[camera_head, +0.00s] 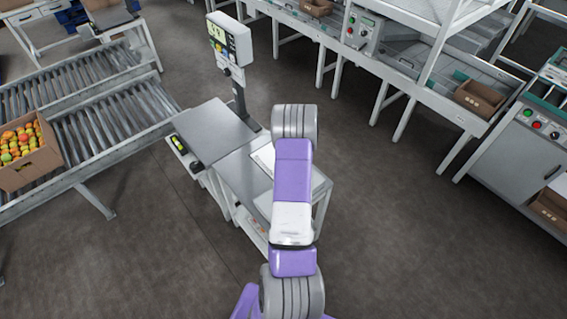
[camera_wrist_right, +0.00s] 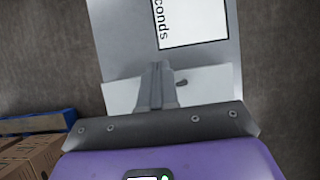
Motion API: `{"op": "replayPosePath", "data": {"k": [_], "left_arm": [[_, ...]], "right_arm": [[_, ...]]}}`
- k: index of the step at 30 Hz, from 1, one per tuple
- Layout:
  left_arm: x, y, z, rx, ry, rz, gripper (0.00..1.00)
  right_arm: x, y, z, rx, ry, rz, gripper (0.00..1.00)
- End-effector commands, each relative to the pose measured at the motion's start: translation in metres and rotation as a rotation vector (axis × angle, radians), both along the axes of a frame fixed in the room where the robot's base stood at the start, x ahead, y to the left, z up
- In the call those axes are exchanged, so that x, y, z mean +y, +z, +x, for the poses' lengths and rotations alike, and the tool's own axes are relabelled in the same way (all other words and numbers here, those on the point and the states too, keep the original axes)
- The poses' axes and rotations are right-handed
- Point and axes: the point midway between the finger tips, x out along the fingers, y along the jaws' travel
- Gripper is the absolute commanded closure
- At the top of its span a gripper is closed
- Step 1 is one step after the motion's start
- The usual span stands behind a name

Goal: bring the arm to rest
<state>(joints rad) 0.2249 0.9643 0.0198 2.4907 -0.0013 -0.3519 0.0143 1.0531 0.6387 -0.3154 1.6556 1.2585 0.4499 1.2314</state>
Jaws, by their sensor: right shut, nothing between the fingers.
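My arm (camera_head: 293,190), purple, white and grey, reaches up the middle of the head view, over the grey bench (camera_head: 240,170). It hides part of the bench and of the flat white thing on it. My right gripper (camera_wrist_right: 158,68) shows in the right wrist view, with its fingers together and nothing between them. Behind the fingers is a grey surface with a white label (camera_wrist_right: 190,20), on which "conds" can be read. I cannot tell how far the fingers are from it. My left gripper is not in view.
A weighing display (camera_head: 229,40) stands on a post behind the bench. A long packing table (camera_head: 400,75) and a control cabinet (camera_head: 520,150) stand at right. Open floor (camera_head: 390,230) lies between.

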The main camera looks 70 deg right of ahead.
Motion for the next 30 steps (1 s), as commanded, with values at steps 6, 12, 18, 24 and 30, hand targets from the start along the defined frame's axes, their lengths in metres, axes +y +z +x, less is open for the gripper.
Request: {"op": "replayPosePath", "data": {"k": [6, 12, 18, 24, 30], "left_arm": [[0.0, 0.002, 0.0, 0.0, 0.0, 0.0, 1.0], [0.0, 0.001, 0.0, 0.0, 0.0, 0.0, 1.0], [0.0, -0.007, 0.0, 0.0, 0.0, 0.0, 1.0], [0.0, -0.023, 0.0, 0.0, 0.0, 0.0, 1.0], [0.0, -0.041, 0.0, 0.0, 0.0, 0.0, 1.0]], "right_arm": [[0.0, 0.01, 0.0, 0.0, -0.001, 0.0, 1.0], [0.003, 0.007, 0.002, 0.005, 0.012, 0.001, 1.0], [0.065, -0.036, 0.03, 0.116, 0.287, 0.008, 1.0], [0.2, -0.102, 0.063, 0.285, 0.964, -0.047, 1.0], [0.349, -0.143, 0.069, 0.312, 1.827, -0.224, 1.0]]}}
